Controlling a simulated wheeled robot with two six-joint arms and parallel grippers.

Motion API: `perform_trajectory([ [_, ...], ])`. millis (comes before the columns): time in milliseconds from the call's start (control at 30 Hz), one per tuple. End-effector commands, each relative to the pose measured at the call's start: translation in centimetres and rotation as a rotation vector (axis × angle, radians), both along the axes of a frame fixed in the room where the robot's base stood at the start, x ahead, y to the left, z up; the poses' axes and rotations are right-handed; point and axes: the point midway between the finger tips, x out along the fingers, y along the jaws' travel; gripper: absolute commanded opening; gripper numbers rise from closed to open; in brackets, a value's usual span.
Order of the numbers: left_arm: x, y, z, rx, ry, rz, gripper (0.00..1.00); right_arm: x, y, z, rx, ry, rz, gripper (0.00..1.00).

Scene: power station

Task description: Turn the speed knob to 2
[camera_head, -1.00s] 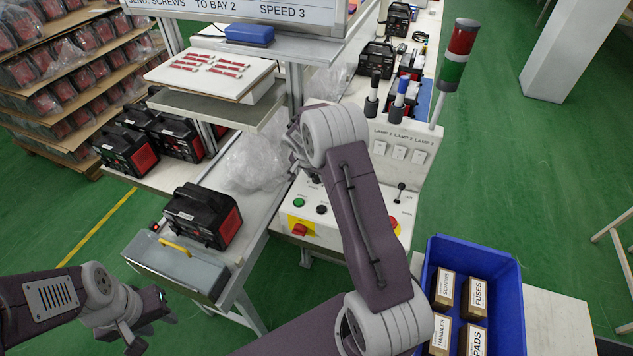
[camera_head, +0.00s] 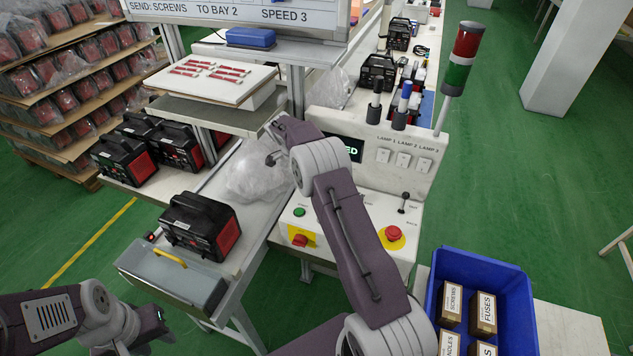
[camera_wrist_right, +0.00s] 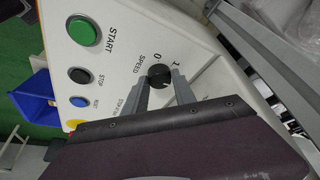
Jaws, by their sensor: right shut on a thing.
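The speed knob (camera_wrist_right: 160,76) is a small black round knob on the white control panel, beside the word SPEED and the digits 0 and 1. Where its pointer stands is too small to tell. My right gripper (camera_wrist_right: 160,82) has one grey finger on each side of the knob and is shut on it. In the head view my right arm covers the knob and the gripper. The white control box (camera_head: 360,210) stands in the middle, its dark display (camera_head: 350,150) partly covered by my arm. My left gripper (camera_head: 158,328) is open and empty at the lower left.
The panel also carries a green START button (camera_wrist_right: 82,31), a black STOP button (camera_wrist_right: 79,75) and a blue button (camera_wrist_right: 78,102). A red emergency button (camera_head: 393,233) and a lever (camera_head: 404,202) sit at the right. A blue crate (camera_head: 520,290) stands at lower right.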

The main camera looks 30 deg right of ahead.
Motion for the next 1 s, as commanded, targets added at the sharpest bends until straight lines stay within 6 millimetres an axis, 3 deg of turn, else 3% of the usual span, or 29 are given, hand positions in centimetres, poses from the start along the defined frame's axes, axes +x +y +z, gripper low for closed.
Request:
perform_trajectory([
  [667,-0.01,0.00,0.35,0.000,0.000,0.000,0.36,0.04,-0.07,0.00,-0.001,-0.001,-0.060,0.00],
  [700,-0.01,0.00,0.35,0.000,0.000,0.000,0.36,0.04,-0.07,0.00,-0.001,-0.001,-0.060,0.35],
  [767,-0.01,0.00,0.35,0.000,0.000,0.000,0.36,0.04,-0.06,0.00,-0.001,-0.001,-0.060,0.51],
  [1000,0.00,0.00,0.35,0.000,0.000,0.000,0.36,0.04,-0.05,0.01,0.000,-0.001,-0.059,0.53],
])
